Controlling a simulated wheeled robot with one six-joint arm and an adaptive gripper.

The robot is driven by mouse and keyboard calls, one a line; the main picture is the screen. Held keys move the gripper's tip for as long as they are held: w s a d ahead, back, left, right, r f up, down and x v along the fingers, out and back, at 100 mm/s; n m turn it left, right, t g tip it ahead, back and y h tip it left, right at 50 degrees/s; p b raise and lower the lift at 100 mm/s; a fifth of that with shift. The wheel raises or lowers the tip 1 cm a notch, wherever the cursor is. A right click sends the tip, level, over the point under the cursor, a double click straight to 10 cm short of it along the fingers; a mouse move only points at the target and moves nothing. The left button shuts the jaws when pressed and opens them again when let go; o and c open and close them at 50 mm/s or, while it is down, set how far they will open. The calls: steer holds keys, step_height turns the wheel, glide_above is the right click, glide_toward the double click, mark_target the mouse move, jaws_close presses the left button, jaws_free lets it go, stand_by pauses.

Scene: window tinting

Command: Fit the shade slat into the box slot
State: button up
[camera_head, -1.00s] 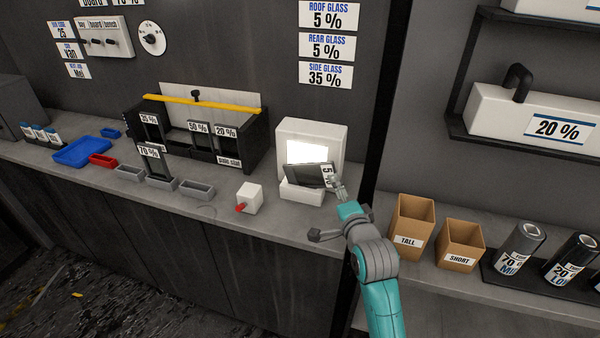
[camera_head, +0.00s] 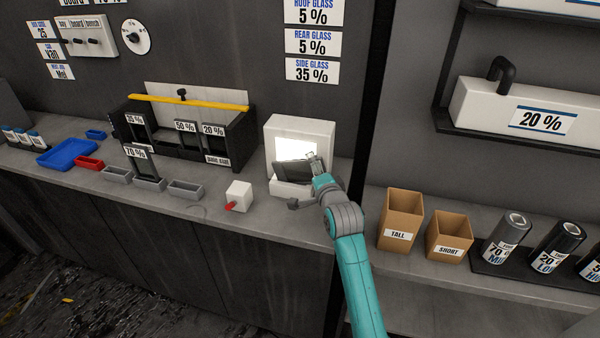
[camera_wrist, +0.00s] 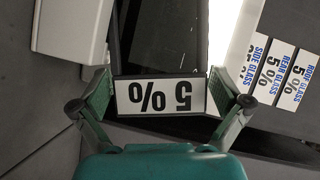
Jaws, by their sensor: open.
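The dark shade slat (camera_head: 290,174) with a 5 % label rests against the lit white box (camera_head: 325,135), over its low front ledge. In the wrist view the slat (camera_wrist: 165,45) and its label lie between the two fingers of my gripper (camera_wrist: 160,92), upside down in the picture. My gripper (camera_head: 316,162) is open around the label end; the fingers look close to its edges, and I cannot tell if they touch. The black slotted box (camera_head: 240,148) stands to the left, with slats marked 35 %, 50 % and 20 %. A 70 % slat (camera_head: 138,152) stands in front of it.
A yellow bar (camera_head: 190,102) lies across the slotted box. A white block with a red knob (camera_head: 239,195) and small grey trays (camera_head: 185,190) stand on the bench. Two cardboard boxes (camera_head: 401,215) and film rolls (camera_head: 508,238) are at right.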

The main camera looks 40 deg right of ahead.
steer(key=c, duration=1)
steer(key=shift+r, duration=0.1)
